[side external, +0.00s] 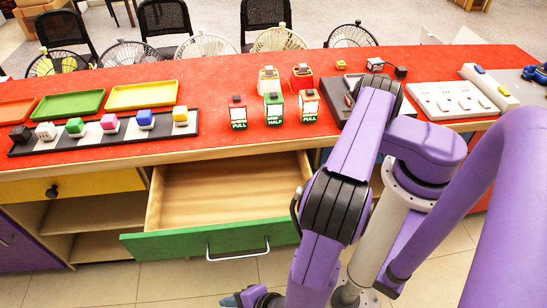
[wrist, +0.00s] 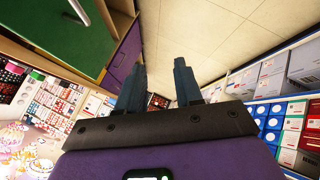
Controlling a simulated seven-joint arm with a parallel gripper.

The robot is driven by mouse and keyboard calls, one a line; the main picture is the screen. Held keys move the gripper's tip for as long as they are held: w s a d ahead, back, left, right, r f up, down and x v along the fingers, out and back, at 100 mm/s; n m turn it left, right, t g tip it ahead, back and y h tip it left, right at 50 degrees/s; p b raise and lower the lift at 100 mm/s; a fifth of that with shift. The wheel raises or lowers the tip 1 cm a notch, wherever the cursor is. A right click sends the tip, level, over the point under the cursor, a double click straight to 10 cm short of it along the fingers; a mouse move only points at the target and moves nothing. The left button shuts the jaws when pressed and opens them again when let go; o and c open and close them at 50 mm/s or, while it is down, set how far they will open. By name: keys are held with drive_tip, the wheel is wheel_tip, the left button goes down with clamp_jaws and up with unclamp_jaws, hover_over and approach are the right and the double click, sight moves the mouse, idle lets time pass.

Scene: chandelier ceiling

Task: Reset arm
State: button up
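My purple arm stands in front of the red counter at the right of the side external view. My gripper (wrist: 160,85) shows in the wrist view with its two dark fingers apart and nothing between them. In the side external view only part of its end shows at the bottom edge, low in front of the counter and below the drawer. The drawer (side external: 228,192) with a green front is pulled out and looks empty inside. Its metal handle (side external: 238,250) faces the floor side, and the green front also shows in the wrist view (wrist: 62,30).
On the red counter (side external: 225,85) are colored trays (side external: 69,104), a black strip (side external: 103,133) with several colored cubes, small labelled dispensers (side external: 273,105) and a white switch panel (side external: 450,100). An open shelf (side external: 105,215) lies left of the drawer. Tiled floor (side external: 130,288) is clear in front.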

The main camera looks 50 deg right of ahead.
drive_tip(key=s+d+r+g+y, duration=0.15)
drive_tip(key=r+g, duration=0.25)
drive_tip(key=r, duration=0.6)
drive_tip(key=s+d+r+g+y, duration=0.1)
drive_tip(key=d+r+g, duration=0.25)
drive_tip(key=r, duration=0.65)
drive_tip(key=d+r+h, duration=0.2)
drive_tip(key=d+r, duration=0.3)
drive_tip(key=d, duration=0.9)
drive_tip(key=d+r+m+h, duration=0.1)
drive_tip(key=d+r+h, duration=0.2)
drive_tip(key=d, duration=1.2)
wheel_tip(320, 180, up, 3)
drive_tip(key=shift+s+r, duration=0.15)
drive_tip(key=shift+s, duration=0.25)
